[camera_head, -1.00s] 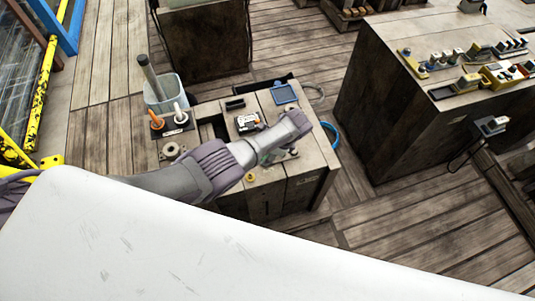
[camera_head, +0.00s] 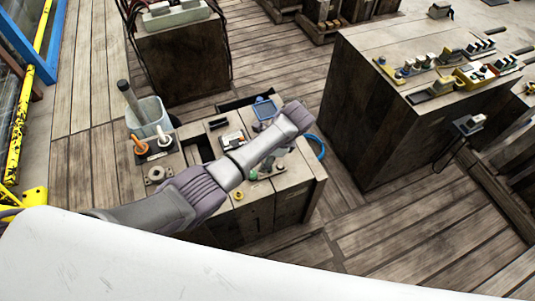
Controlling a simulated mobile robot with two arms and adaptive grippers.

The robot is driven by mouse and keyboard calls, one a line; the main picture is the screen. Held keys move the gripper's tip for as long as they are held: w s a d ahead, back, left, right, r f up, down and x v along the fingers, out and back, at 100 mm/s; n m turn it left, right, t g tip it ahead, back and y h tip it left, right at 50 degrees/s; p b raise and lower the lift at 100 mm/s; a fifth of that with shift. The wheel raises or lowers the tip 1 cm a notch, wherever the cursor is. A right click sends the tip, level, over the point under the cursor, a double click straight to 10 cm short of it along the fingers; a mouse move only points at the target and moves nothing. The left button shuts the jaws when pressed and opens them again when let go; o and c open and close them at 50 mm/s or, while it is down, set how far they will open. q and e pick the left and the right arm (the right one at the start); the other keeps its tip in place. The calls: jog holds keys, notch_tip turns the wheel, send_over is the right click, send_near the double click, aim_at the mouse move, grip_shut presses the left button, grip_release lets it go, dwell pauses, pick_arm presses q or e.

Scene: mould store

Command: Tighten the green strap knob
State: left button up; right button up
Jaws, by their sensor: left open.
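A small green part (camera_head: 253,175), which looks like the green strap knob, shows on the low wooden cabinet top, just below my left forearm. It is too small to make out its shape. My left gripper (camera_head: 268,166) is open and points down over the right part of the cabinet top, close to the green part. My forearm and wrist hide much of the gripper. I cannot tell whether its fingers touch anything. My right gripper is out of view.
A larger bench (camera_head: 375,120) stands further right; floor lies between.

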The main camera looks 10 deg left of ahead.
pick_arm(q)
jog(key=shift+v, duration=1.2)
